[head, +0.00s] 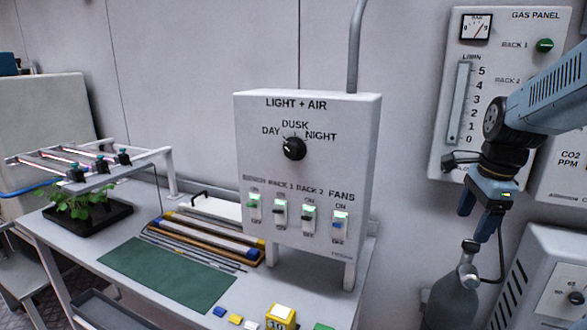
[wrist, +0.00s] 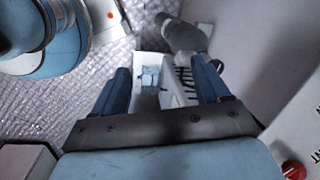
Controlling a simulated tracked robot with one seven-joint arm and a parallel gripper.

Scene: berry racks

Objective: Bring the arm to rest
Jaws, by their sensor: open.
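My blue arm reaches in from the right edge of the head view. My gripper (head: 477,228) hangs pointing down in front of the wall, right of the light and air box. Its two blue fingers are apart with nothing between them. In the wrist view my gripper (wrist: 165,80) also shows open and empty, with the floor and a white unit far below it. A grey gas bottle (head: 455,298) stands below and behind the fingers in the head view. I cannot tell the exact gap between them.
The light and air box (head: 307,180) stands on the bench (head: 190,305). The gas panel (head: 466,140) is on the wall behind my arm. A white vented unit (head: 545,285) stands at lower right. A plant tray (head: 90,232) and a green mat (head: 168,274) lie on the bench.

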